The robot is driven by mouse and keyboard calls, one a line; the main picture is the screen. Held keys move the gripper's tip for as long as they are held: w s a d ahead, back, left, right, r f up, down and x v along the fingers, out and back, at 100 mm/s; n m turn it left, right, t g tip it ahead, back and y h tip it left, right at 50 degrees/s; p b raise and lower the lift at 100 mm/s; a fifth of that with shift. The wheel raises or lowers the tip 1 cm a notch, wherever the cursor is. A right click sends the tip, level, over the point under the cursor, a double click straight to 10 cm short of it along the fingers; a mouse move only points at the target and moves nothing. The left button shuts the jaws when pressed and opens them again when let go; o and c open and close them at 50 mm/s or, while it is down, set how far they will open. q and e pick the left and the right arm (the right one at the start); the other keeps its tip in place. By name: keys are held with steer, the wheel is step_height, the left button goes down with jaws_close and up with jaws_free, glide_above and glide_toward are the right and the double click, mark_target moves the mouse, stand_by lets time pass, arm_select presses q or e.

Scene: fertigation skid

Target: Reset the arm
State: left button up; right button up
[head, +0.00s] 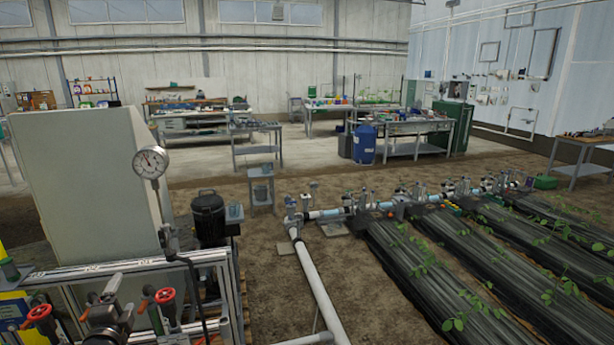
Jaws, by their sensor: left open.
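My left gripper (107,300) shows low at the left, hard to make out among the fittings of the skid; it is open, and I see nothing held in it. The skid frame (228,300) of metal profile stands at the lower left. Red-handled valves (165,296) sit on it, with another red handle (40,314) further left. A round white-faced pressure gauge (151,162) stands upright above the frame, in front of a large pale cabinet (85,190). My right gripper is not in view.
A black motor-like unit (208,218) stands behind the frame. A white pipe (318,290) runs over the soil to a manifold (400,207). Black-covered plant beds (440,280) fill the right. Workbenches (405,128) and a blue drum (365,144) stand further back.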

arm_select(q)
step_height(320, 180, down, 22)
steer(key=s+a+n+g+h, duration=0.1)
steer(key=a+n+g, duration=0.1)
steer(key=n+g, duration=0.3)
steer(key=s+d+f+n+g+h, duration=0.1)
steer(key=s+d+f+n, duration=0.1)
steer(key=s+f, duration=0.5)
steer(key=s+d+f+n+g, duration=0.1)
steer(key=s+f, duration=0.2)
steer(key=f, duration=0.8)
steer(key=s+d+f+n+g+h, duration=0.1)
steer(key=s+d+f+g, duration=0.25)
steer(key=s+f, duration=0.55)
steer(key=s+d+f+n+g+h, duration=0.1)
steer(key=s+d+f+n+g, duration=0.1)
steer(key=s+d+f, duration=0.6)
steer(key=s+d+f+g, duration=0.1)
steer(key=s+d, duration=0.1)
steer(key=s, duration=0.5)
steer(key=s+d+f+g+h, duration=0.1)
steer(key=s+d+f, duration=0.1)
steer(key=s, duration=0.6)
steer(key=s+d+f+g, duration=0.1)
steer(key=s+d, duration=0.3)
steer(key=s, duration=0.4)
steer(key=shift+s+d+f+h, duration=0.25)
steer(key=shift+f+h, duration=0.15)
steer(key=shift+f, duration=0.3)
